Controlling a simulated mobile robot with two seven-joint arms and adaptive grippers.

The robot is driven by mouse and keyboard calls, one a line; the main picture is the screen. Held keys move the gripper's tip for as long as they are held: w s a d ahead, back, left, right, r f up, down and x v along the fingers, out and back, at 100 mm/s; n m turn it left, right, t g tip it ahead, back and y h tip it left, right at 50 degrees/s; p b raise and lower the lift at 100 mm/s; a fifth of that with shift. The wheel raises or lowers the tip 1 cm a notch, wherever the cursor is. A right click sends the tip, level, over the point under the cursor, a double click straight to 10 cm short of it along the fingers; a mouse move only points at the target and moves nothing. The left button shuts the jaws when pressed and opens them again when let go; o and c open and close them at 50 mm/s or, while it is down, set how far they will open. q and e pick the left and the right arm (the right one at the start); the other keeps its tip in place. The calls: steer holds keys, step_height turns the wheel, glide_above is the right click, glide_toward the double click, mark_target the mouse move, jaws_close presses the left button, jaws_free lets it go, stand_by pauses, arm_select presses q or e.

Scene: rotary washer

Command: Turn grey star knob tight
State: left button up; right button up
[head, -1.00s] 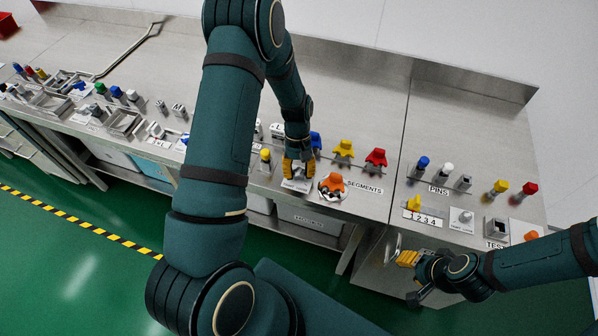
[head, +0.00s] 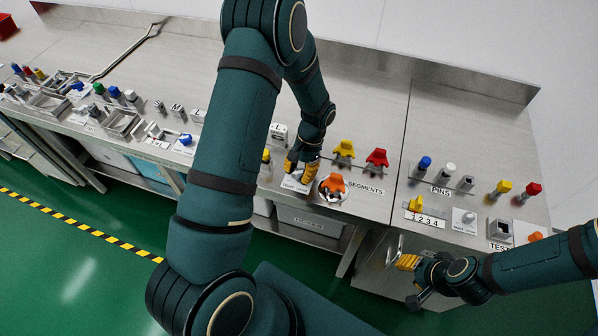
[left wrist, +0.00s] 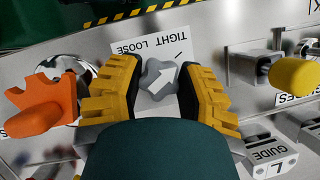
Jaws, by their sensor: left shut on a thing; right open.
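The grey star knob (left wrist: 158,82) carries a white arrow that points to the upper right in the left wrist view. A white card (left wrist: 150,45) beside it reads TIGHT and LOOSE and has a short mark near its right edge. My left gripper (left wrist: 155,88) is shut on the knob, one yellow finger on each side. My right gripper (head: 408,263) is open and empty, in front of the bench at the right.
An orange segment piece (head: 333,183) sits in a round holder just right of my left gripper. It is close beside a finger in the left wrist view (left wrist: 42,105). A yellow-ended guide piece (left wrist: 292,74) stands on the other side. Yellow (head: 344,149) and red (head: 377,158) pieces stand behind.

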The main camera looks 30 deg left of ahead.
arm_select(q)
steer(key=shift+s+f+m, duration=0.1)
steer(key=shift+m, duration=0.2)
steer(key=o, duration=1.2)
steer(key=v, duration=1.2)
steer(key=shift+d, duration=0.1)
